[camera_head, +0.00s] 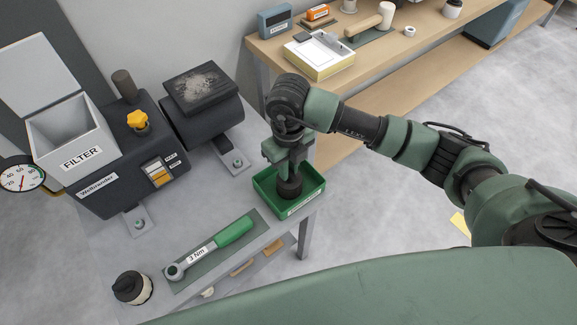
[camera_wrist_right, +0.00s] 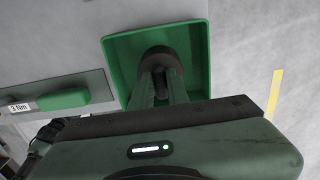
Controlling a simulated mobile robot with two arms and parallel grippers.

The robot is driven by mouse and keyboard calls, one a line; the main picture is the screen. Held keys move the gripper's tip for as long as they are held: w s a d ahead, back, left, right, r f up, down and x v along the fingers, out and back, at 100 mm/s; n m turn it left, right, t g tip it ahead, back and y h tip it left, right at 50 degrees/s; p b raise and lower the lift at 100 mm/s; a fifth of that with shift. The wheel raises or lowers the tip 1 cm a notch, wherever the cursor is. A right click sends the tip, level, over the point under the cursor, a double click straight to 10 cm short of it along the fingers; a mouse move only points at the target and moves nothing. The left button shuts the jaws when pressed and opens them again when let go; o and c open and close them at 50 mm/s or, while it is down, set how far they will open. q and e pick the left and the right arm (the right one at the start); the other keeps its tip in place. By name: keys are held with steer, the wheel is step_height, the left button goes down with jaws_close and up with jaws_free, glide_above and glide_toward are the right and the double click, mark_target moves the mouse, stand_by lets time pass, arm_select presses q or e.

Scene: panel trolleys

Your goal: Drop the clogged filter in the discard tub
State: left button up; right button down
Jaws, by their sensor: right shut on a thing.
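The green discard tub (camera_head: 316,186) stands at the right end of the grey trolley top, with a label on its front wall. My right gripper (camera_head: 289,172) points down over the tub and is shut on a dark round filter (camera_head: 290,188). The filter is within the tub's outline; I cannot tell whether it touches the floor. In the right wrist view the gripper's fingers (camera_wrist_right: 160,85) hold the dark filter (camera_wrist_right: 160,56) inside the walls of the tub (camera_wrist_right: 112,50). My left gripper is not in view.
A torque wrench (camera_head: 212,247) lies on a grey mat left of the tub. A cream-and-black filter (camera_head: 132,288) stands at the front left. A dark machine (camera_head: 120,165) with an open FILTER box (camera_head: 75,140) stands behind. A wooden bench (camera_head: 375,70) is at the back.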

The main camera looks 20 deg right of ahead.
steer(key=c, duration=1.4)
jaws_free()
steer(key=shift+o, duration=0.2)
step_height(320, 180, up, 12)
steer(key=b, duration=0.1)
steer(key=shift+r, duration=0.15)
